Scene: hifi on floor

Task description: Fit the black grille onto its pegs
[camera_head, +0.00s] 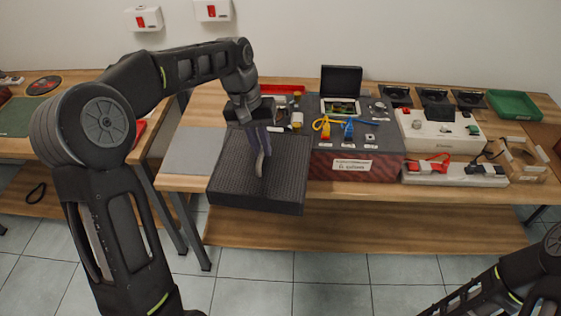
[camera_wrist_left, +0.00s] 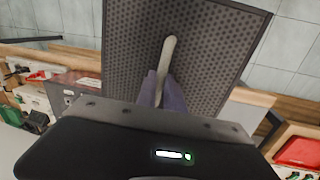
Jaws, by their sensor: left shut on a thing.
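The black grille (camera_head: 227,172) is a dark perforated panel at the table's front edge, left of the labelled station. It fills the upper middle of the left wrist view (camera_wrist_left: 210,62). My left gripper (camera_head: 260,152) is over its face, with purple fingers (camera_wrist_left: 162,92) shut on a pale strip (camera_wrist_left: 168,52) that stands against the grille like a handle. Whether the grille rests on the table or hangs just above it, I cannot tell. No pegs can be made out. My right arm shows at the bottom right, but its gripper is out of frame.
A grey mat (camera_head: 190,141) lies left of the grille. To the right are a labelled station (camera_head: 352,167) with small tools, a white box (camera_head: 440,130) and a green tray (camera_head: 514,104). A red tray (camera_head: 284,89) sits behind. Tiled floor is clear in front.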

